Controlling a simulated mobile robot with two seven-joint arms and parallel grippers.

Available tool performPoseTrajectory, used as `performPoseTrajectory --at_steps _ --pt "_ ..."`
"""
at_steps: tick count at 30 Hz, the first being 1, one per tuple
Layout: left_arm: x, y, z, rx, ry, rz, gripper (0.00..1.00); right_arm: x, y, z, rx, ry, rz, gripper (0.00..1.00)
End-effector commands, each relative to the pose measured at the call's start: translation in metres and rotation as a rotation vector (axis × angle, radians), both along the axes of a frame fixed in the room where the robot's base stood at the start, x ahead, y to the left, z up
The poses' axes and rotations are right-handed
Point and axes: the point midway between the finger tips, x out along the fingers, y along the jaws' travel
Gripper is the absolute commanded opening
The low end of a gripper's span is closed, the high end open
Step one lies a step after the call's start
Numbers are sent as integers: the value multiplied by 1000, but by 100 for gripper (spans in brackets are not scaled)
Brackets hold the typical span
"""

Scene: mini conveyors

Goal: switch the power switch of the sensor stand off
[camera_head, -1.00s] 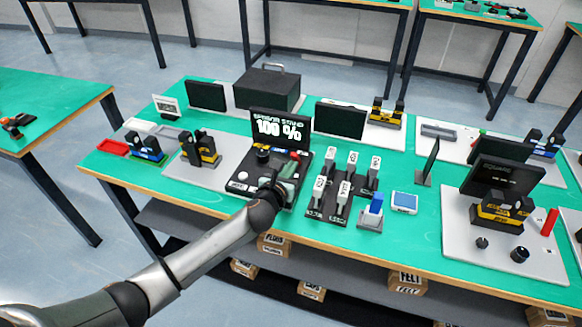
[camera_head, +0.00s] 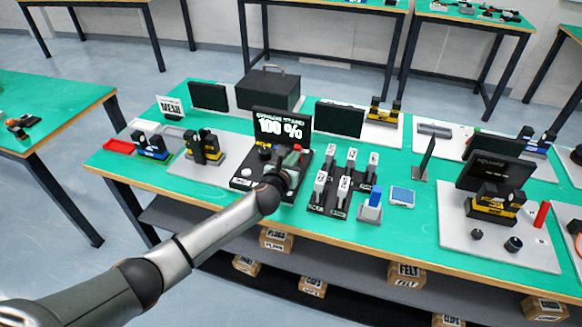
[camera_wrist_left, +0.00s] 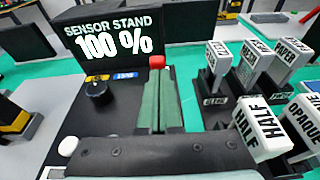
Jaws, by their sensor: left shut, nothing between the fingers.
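The sensor stand is a black panel (camera_head: 242,183) with a screen (camera_head: 282,125) reading 100 %, near the middle of the table. The wrist view shows the screen (camera_wrist_left: 110,38) titled SENSOR STAND, a dark knob (camera_wrist_left: 98,88), a white button (camera_wrist_left: 68,146) and a small blue label (camera_wrist_left: 125,75). A red piece (camera_wrist_left: 157,61), perhaps the power switch, stands right at my left fingertips; it also shows in the head view (camera_head: 297,147). My left gripper (camera_head: 291,160) is shut and empty over the panel's right side, its green fingers (camera_wrist_left: 157,80) together. I cannot tell whether they touch the red piece.
Labelled white-topped levers (camera_head: 341,184) stand close on the right of the panel, and a blue-topped block (camera_head: 371,205) beyond them. A black box (camera_head: 268,90) stands behind. A yellow-and-black device (camera_head: 205,148) is on the left. Green tabletop is free at the front edge.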

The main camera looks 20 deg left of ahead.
Motion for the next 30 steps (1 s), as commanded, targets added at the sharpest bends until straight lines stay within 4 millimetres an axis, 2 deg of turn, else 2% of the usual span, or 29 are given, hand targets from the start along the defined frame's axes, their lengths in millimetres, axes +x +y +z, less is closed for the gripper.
performPoseTrajectory --at_steps 2,9,20,30 --pt "10 -1 9 1 -3 0 0 0 0 6 0 0 0 61" --pt "27 -1 18 2 -2 0 0 0 0 16 0 1 0 61" --pt "50 -2 23 1 -2 0 0 0 0 15 0 1 0 61" --pt "49 -1 24 0 -1 0 0 0 0 18 1 1 -1 61"
